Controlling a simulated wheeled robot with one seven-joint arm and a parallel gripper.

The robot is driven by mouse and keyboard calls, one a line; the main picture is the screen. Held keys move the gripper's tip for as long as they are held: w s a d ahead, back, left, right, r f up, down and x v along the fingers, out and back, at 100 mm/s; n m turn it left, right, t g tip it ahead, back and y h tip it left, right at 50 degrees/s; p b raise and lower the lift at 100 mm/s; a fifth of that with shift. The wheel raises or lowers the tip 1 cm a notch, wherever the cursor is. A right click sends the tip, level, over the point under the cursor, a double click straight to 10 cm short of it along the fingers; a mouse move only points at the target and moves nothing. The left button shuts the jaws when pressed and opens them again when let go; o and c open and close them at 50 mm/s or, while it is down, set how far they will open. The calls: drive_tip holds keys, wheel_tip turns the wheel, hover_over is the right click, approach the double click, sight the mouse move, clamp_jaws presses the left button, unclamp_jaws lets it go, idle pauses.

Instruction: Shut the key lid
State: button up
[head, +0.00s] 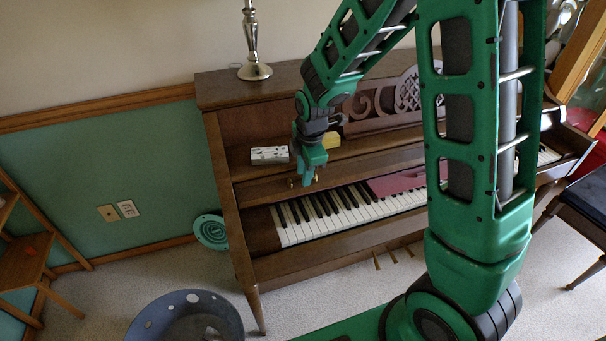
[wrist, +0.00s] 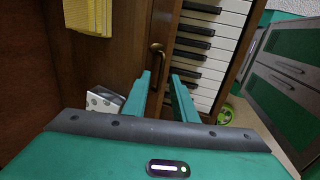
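The piano's key lid (head: 262,190) is a brown wooden board. It stands open above the black and white keys (head: 345,207), which are uncovered. A curved brass handle (wrist: 157,50) is on the lid in the wrist view. My gripper (head: 306,182) is at the lid's left part in the head view. In the wrist view my gripper (wrist: 160,80) is open, with its two fingers apart on either side of the handle's near end. I cannot tell whether either finger touches the handle.
A white dotted box (head: 269,155) and a yellow block (head: 330,140) lie on the shelf behind my gripper. A candlestick (head: 253,70) stands on the piano top. A dark bench (head: 588,195) is at right.

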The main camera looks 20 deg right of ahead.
drive_tip(key=shift+f, duration=0.4)
clamp_jaws()
drive_tip(key=shift+w+r, duration=0.1)
drive_tip(key=shift+w, duration=0.05)
idle(1.1)
